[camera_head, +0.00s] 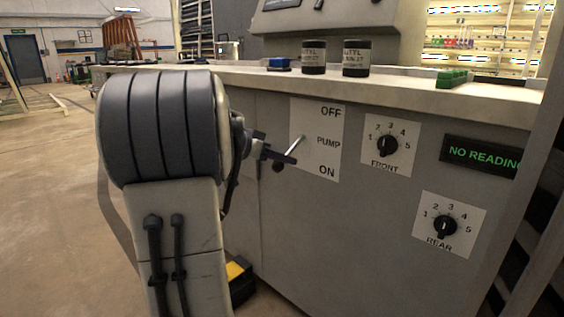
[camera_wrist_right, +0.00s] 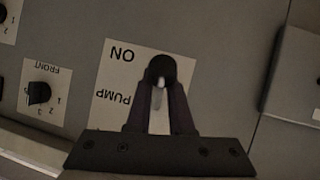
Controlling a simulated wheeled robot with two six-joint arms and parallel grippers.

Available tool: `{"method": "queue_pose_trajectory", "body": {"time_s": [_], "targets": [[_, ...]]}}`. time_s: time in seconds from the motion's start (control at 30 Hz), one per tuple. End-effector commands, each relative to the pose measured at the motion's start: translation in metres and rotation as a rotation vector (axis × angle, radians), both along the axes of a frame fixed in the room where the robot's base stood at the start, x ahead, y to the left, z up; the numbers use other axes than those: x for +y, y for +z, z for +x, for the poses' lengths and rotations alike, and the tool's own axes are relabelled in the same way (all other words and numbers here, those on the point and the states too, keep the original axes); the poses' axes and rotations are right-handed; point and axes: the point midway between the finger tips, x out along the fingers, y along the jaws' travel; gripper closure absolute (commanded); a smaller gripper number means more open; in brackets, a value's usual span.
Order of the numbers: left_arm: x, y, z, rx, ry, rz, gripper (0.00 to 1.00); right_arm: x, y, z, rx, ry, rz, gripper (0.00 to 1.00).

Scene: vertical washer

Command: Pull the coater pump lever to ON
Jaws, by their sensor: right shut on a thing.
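The pump lever is a pale rod (camera_head: 296,147) with a dark round knob (camera_head: 278,167), in front of the white label plate (camera_head: 328,160) marked OFF, PUMP and ON. In the head view the rod slants down and left from the plate to the knob. My right gripper (camera_head: 283,157) is at the lever and shut on it. In the right wrist view, which is upside down, the knob (camera_wrist_right: 161,70) sits at the fingertips (camera_wrist_right: 160,88), near the word ON, and the rod shows between the fingers. My left gripper is not in view.
Right of the plate are the FRONT dial (camera_head: 387,145), the REAR dial (camera_head: 444,226) and a NO READING display (camera_head: 482,156). Two dark jars (camera_head: 314,57) and a green block (camera_head: 452,78) stand on the ledge above. A yellow and black object (camera_head: 238,280) is on the floor below.

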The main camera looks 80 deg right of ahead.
Motion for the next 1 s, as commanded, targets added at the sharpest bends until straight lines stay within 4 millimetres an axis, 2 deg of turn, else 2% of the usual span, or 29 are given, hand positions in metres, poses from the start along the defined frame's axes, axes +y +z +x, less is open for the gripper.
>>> {"method": "queue_pose_trajectory", "body": {"time_s": [0.03, 0.13, 0.17, 0.2, 0.23, 0.63, 1.0], "targets": [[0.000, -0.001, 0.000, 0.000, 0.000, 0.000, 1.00, 0.002, -0.008, 0.001, -0.002, -0.002, 0.017, 1.00], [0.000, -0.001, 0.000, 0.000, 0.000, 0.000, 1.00, 0.002, -0.008, 0.001, -0.002, -0.002, 0.017, 1.00], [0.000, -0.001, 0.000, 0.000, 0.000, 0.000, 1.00, 0.002, -0.008, 0.001, -0.002, -0.002, 0.017, 0.72], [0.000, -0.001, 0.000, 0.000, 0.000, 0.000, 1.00, 0.002, -0.008, 0.001, -0.002, -0.002, 0.017, 0.57], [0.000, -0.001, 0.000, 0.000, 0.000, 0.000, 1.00, 0.002, -0.008, 0.001, -0.003, -0.002, 0.016, 0.54], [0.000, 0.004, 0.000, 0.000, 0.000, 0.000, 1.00, 0.006, 0.001, 0.005, -0.002, 0.000, 0.008, 0.54], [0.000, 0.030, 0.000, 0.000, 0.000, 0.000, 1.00, 0.054, 0.034, 0.045, -0.003, 0.006, 0.010, 0.54]]}}
